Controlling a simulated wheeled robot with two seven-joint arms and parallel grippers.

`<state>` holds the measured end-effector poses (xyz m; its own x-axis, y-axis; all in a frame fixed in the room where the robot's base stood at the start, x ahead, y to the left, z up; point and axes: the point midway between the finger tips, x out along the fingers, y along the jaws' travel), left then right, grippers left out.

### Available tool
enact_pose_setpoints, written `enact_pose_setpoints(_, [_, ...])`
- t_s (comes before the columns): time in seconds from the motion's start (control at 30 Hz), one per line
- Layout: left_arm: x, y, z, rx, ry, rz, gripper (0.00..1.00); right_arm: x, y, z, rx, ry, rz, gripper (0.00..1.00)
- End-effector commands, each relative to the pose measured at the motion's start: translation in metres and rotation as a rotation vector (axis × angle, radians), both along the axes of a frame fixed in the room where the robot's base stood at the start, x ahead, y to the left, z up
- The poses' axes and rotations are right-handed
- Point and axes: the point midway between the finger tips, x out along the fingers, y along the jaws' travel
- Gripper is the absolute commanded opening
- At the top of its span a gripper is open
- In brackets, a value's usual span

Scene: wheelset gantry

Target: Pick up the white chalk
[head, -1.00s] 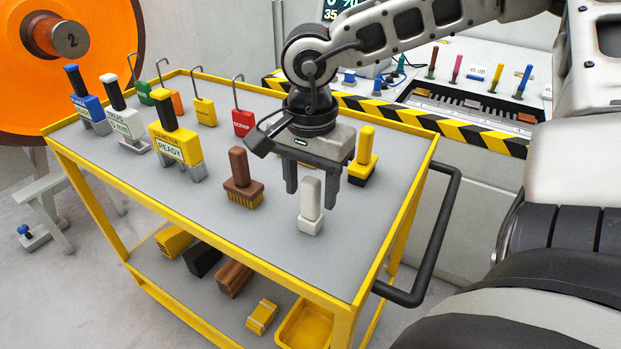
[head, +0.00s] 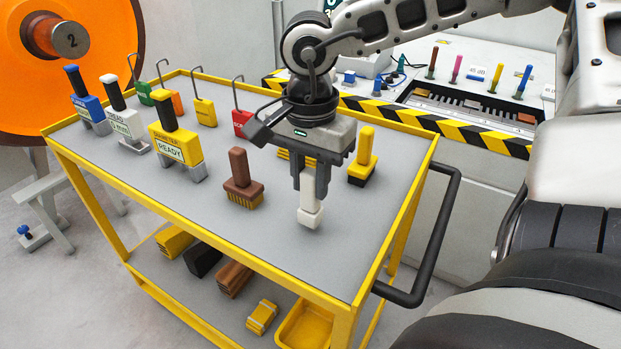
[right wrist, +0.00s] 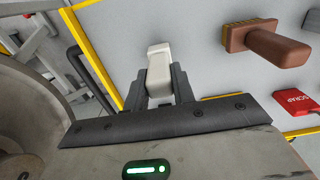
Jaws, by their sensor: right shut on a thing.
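The white chalk (head: 311,207) is a pale upright block with a wider foot, over the grey top of the yellow cart near its front right. My right gripper (head: 312,190) comes down from above with its fingers shut on the chalk's upper part. In the right wrist view the chalk (right wrist: 159,70) sits between the two fingers (right wrist: 160,88). Its foot is at or just above the tray; I cannot tell whether it touches. My left gripper is not in view.
On the cart top (head: 260,240), a brown brush (head: 242,185) stands left of the chalk and a yellow-and-black one (head: 362,170) to its right. A black handle (head: 445,240) juts out at right.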

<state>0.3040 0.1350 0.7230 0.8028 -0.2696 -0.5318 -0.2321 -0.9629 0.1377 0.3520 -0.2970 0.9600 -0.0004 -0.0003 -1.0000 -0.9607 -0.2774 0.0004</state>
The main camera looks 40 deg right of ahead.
Motion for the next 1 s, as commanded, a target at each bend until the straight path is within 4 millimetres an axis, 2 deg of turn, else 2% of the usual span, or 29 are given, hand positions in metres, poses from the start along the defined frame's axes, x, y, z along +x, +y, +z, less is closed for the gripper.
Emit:
enact_pose_setpoints(0.17, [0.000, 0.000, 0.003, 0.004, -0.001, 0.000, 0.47, 0.001, 0.000, 0.044, 0.000, -0.009, 0.000, 0.02])
enact_pose_setpoints(0.5, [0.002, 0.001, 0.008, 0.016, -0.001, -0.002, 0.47, 0.001, 0.000, 0.151, -0.001, -0.008, -0.002, 0.02])
enact_pose_setpoints(0.7, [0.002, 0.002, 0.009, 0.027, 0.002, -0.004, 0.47, 0.000, 0.000, 0.206, -0.001, -0.004, 0.000, 0.02])
enact_pose_setpoints(0.9, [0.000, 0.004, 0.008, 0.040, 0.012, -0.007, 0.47, 0.000, 0.001, 0.243, 0.001, -0.003, 0.001, 0.02])
enact_pose_setpoints(1.0, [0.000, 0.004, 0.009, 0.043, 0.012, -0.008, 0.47, 0.000, 0.000, 0.254, 0.001, -0.002, 0.000, 0.02])
